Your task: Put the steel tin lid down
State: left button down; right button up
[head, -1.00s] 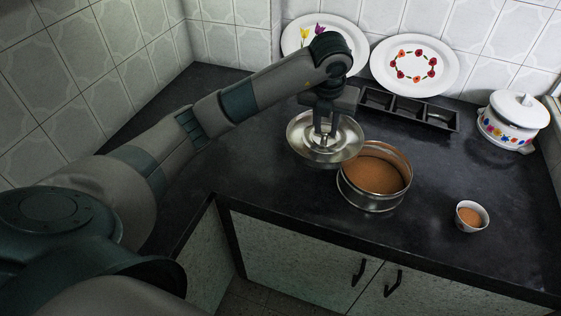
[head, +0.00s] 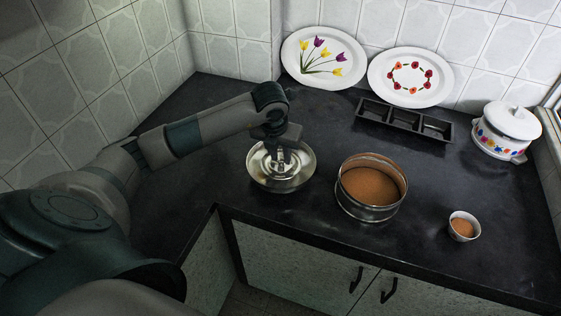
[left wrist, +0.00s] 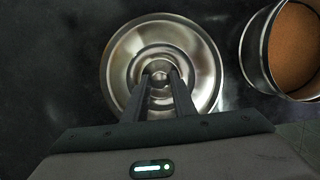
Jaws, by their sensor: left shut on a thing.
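The steel tin lid (head: 292,180) is a round, shiny dish shape with a small knob at its centre. It is over the dark counter, to the left of the open steel tin (head: 370,208), which holds brown powder. My left gripper (head: 278,164) is above the lid and shut on its knob. In the left wrist view the two fingers (left wrist: 161,80) close on the knob of the lid (left wrist: 205,62), and the tin (left wrist: 252,50) shows at the upper right. I cannot tell whether the lid touches the counter. My right gripper is not in view.
A small white cup (head: 463,227) of brown powder stands on the right. A black three-part tray (head: 404,121), two decorated plates (head: 324,57) (head: 410,78) and a white lidded pot (head: 505,132) are at the back. The counter (head: 300,215) ends at its front edge.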

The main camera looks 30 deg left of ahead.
aim_at(280, 160)
pick_arm(q)
jog(key=shift+f, duration=0.15)
notch_tip(280, 160, down, 3)
jog(key=shift+r+p, duration=0.2)
jog(key=shift+p, duration=0.55)
jog(key=shift+f, duration=0.55)
jog(key=shift+f, duration=0.2)
jog(key=c, duration=1.5)
grip_release()
jog(key=shift+o, duration=0.2)
jog(key=shift+r, duration=0.1)
